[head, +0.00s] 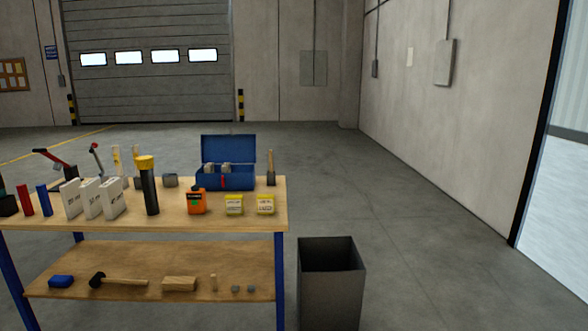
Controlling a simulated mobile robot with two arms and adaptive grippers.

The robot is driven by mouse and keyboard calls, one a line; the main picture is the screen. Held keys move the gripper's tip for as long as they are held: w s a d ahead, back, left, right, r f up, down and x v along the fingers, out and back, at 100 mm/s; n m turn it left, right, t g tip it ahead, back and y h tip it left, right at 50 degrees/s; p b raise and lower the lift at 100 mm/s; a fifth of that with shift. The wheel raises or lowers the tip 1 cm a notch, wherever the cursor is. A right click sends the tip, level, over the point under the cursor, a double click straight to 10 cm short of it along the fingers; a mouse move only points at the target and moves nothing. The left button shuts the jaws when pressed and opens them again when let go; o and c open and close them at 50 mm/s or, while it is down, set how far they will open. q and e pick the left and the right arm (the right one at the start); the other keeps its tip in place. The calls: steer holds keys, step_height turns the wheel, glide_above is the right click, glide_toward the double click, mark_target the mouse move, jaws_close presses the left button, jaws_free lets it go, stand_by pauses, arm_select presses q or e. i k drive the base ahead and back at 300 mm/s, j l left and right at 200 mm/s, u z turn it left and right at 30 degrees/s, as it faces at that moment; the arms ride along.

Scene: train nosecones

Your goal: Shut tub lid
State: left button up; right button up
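A blue tub (240,182) stands at the back right part of the wooden workbench. Its blue lid (228,149) is hinged at the back and stands up, open. Grey items and something red show in or at the front of the tub. Neither of my grippers shows in the head view.
The workbench (110,215) holds white boxes (93,198), a black and yellow torch-like tool (150,185), an orange device (196,201) and two yellow boxes (234,205). A hammer (120,281) lies on the lower shelf. A dark bin (331,290) stands right of the bench. Floor beyond is clear.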

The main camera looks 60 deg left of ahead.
mark_target(233, 148)
steer(key=i+j+u, duration=0.3)
steer(key=i, duration=0.75)
steer(key=i+j+u, duration=0.15)
steer(key=i+u, duration=0.15)
steer(key=i, duration=0.75)
steer(key=i+u, duration=0.2)
steer(key=i, duration=0.35)
steer(key=i+u, duration=0.2)
steer(key=i, duration=0.3)
steer(key=i+l+u, duration=0.2)
steer(key=i, duration=0.35)
steer(key=i+l+u, duration=0.2)
steer(key=i, duration=0.3)
steer(key=i+l+u, duration=0.15)
steer(key=i+l, duration=0.15)
steer(key=i, duration=0.2)
steer(key=i+u, duration=0.45)
steer(key=i, duration=1.7)
steer(key=i+u, duration=0.35)
steer(key=i+l+u, duration=0.5)
steer(key=i+u, duration=0.15)
steer(key=i+j+u, duration=0.1)
steer(key=u, duration=2.5)
